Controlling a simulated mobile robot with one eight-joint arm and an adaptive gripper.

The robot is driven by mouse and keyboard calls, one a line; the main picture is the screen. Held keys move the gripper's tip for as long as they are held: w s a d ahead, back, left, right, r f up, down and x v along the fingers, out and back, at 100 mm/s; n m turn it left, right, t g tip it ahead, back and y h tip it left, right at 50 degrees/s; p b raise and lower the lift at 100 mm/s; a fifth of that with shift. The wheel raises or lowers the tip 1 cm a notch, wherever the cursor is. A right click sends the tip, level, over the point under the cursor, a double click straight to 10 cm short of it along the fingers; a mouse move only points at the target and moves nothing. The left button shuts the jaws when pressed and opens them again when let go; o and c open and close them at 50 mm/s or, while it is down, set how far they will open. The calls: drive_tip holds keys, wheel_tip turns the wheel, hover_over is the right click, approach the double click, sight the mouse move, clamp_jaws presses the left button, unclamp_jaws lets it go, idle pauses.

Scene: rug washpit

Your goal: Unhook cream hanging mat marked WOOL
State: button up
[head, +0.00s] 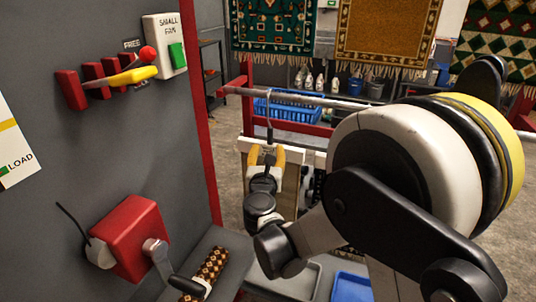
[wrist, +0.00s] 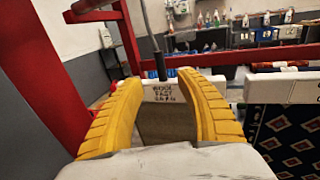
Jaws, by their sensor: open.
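The cream hanging mat (wrist: 160,125) hangs below a white header bar (wrist: 158,91) whose black lettering reads WOOL on its top line. A thin grey hook rod (wrist: 148,30) with a black lower end (wrist: 160,66) rises from the bar. In the head view the mat (head: 284,196) hangs below a horizontal metal rail (head: 310,99), partly hidden by my arm. My gripper (wrist: 160,82) is open, its yellow fingers to the left and right of the lettering. In the head view my gripper (head: 266,156) is in front of the bar. I cannot tell whether the fingers touch it.
A dark patterned mat (wrist: 292,140) hangs close on the right. A red post (wrist: 50,75) stands at left. A grey panel (head: 110,150) carries a red-knobbed lever (head: 147,54) and a red crank box (head: 132,240). Blue crates (head: 290,110) stand behind.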

sight(270, 136)
drive_tip(key=shift+w+d, duration=0.15)
drive_tip(key=shift+w, duration=2.15)
drive_tip(key=shift+w+d, duration=0.15)
drive_tip(key=shift+w, duration=2.15)
clamp_jaws()
drive_tip(key=shift+r, duration=0.1)
drive_tip(key=shift+r+p, duration=1.5)
drive_tip(key=shift+r, duration=0.65)
drive_tip(key=shift+s, duration=0.1)
